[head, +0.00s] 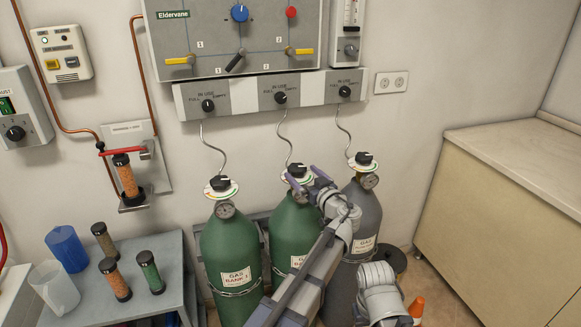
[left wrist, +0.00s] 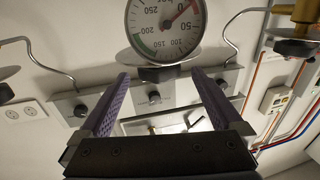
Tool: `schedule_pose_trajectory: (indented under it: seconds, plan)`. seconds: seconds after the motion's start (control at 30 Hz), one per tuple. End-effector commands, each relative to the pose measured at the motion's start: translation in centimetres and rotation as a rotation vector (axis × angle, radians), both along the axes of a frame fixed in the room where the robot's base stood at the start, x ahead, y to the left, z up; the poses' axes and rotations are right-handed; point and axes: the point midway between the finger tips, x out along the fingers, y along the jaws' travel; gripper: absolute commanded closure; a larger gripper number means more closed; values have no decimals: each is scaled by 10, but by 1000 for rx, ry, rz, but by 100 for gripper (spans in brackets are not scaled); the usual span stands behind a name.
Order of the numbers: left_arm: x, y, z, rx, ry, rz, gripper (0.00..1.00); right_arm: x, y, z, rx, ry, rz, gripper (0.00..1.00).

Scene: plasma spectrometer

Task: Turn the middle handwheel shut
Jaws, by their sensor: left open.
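The middle handwheel (head: 297,171) is a black knob over a pale coloured dial on top of the middle green gas cylinder (head: 291,228). My left gripper (head: 309,180) is at its right side, open, with purple fingers. In the left wrist view, a dark round handwheel (left wrist: 163,74) shows between the two finger ends, with gaps on both sides and no clear contact. A round pressure gauge (left wrist: 165,28) stands above it in that view. The arm hides part of the middle cylinder.
A left handwheel (head: 220,183) tops another green cylinder (head: 231,252), and a right handwheel (head: 363,159) tops the grey cylinder (head: 362,218), both close by. Thin hoses rise to the wall panel (head: 270,95). A grey table (head: 178,275) is at left, a cabinet (head: 500,215) at right.

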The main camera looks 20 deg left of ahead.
Motion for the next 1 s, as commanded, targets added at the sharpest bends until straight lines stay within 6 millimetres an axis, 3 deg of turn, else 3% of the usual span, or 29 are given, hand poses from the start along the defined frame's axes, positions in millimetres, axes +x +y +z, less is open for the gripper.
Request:
schedule_pose_trajectory:
  seconds: [0.4,0.83,1.0]
  plan:
    - [43,42,0,0,1,2,0,0,0,0,0,0,0,50]
    - [49,49,0,-1,2,1,0,0,0,0,0,0,0,50]
    - [49,49,0,-1,2,1,17,0,0,0,0,0,0,50]
